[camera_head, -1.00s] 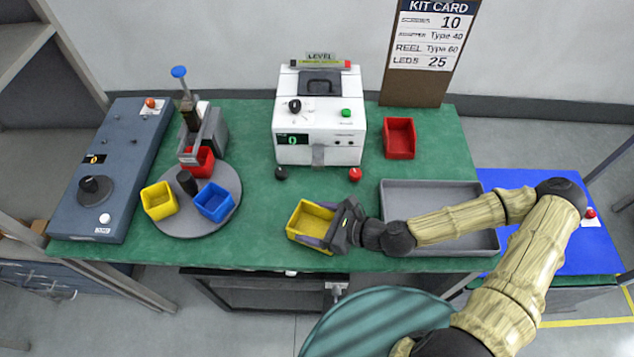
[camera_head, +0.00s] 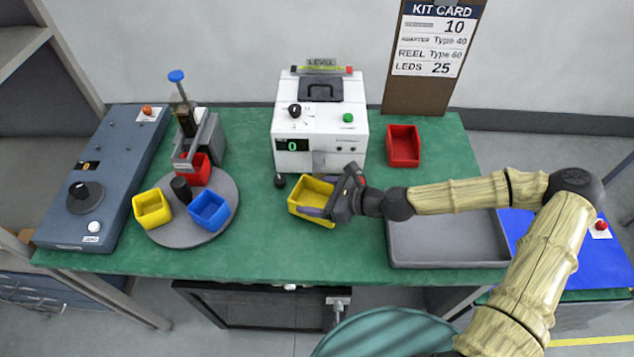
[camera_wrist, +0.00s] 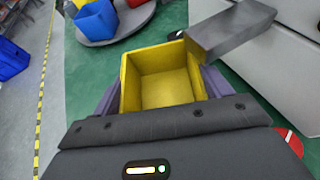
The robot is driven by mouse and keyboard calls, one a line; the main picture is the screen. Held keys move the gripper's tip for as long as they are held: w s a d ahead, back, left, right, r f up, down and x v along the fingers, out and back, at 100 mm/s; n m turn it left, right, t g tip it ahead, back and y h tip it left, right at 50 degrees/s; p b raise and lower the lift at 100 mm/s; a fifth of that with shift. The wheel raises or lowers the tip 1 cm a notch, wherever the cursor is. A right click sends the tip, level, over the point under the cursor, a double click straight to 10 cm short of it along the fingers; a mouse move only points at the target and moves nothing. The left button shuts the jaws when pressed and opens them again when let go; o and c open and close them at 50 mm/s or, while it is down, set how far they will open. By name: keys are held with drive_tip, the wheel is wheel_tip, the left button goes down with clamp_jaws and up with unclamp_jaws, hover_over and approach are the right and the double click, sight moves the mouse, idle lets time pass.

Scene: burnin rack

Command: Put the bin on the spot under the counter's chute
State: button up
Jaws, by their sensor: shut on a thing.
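My gripper (camera_head: 325,198) is shut on a yellow bin (camera_head: 309,205), with its fingers on either side of the bin. The bin is upright and looks empty in the wrist view (camera_wrist: 168,82). The white counter machine (camera_head: 320,105) stands behind it with a 0 on its display. Its grey chute (camera_head: 319,162) comes out of the front face, and in the wrist view the chute (camera_wrist: 232,28) reaches close over the bin's rim. The bin is just in front of the chute, slightly left of it. The spot under the chute is hidden.
A black knob (camera_head: 280,181) stands left of the bin. A turntable (camera_head: 205,230) with yellow, blue and red bins is at left. A red bin (camera_head: 403,146) sits right of the counter. A grey tray (camera_head: 448,240) is at right. Green table between turntable and counter is free.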

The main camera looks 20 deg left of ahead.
sight(316, 183)
drive_tip(key=shift+w, duration=0.25)
drive_tip(key=w, duration=0.2)
drive_tip(key=w+a, duration=0.1)
drive_tip(key=w, duration=0.1)
drive_tip(key=shift+r+p, duration=0.1)
drive_tip(key=shift+p, duration=0.25)
drive_tip(key=shift+f, duration=0.85)
drive_tip(key=shift+f, duration=0.15)
drive_tip(key=o, duration=0.7)
drive_tip(key=shift+o, duration=0.2)
drive_tip(key=shift+r, duration=0.2)
